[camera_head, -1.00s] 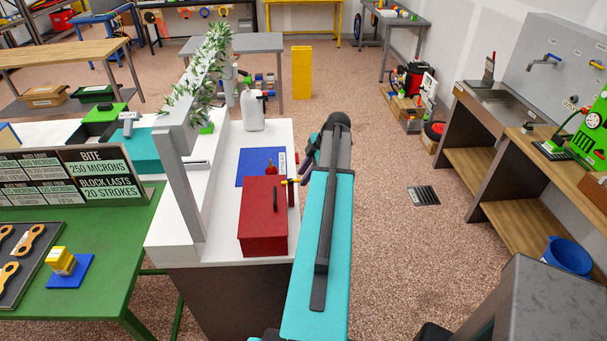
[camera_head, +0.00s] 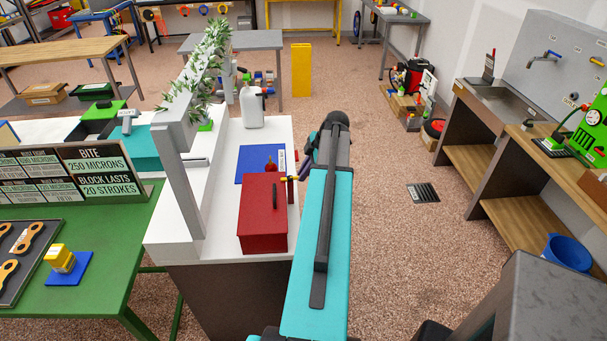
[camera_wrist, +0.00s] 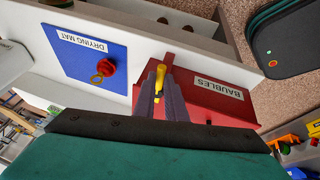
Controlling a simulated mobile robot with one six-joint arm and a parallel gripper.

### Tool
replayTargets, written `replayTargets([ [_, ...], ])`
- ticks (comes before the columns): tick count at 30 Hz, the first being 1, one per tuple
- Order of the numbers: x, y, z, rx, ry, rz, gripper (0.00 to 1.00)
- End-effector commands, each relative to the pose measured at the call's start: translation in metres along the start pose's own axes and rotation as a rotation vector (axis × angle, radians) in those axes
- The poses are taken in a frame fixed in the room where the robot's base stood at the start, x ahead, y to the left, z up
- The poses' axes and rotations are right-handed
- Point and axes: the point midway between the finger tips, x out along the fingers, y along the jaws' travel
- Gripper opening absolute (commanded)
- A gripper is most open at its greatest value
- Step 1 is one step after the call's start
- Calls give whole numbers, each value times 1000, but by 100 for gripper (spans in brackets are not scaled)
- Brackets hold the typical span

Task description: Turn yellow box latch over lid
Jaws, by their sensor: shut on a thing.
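A red box (camera_head: 263,212) with a dark handle on its lid stands on the white bench. In the wrist view the red box (camera_wrist: 196,76) carries a label reading BAUBLES. The yellow latch (camera_wrist: 159,78) is at the box's edge, between the fingers of my gripper (camera_wrist: 160,88), which is shut on it. My arm hides part of that side, and the fingers cover part of the latch. The lid looks down.
A white jug (camera_head: 252,108) stands farther back on the bench. A grey upright frame with a plant (camera_head: 200,75) rises left of the box.

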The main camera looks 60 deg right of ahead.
Motion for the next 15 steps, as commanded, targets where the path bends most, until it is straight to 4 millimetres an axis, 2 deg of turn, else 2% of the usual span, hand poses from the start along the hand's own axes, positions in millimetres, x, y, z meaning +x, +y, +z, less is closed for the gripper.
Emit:
replayTargets([
  [15, 0, -3, -1, 62, -13, 26, 0],
])
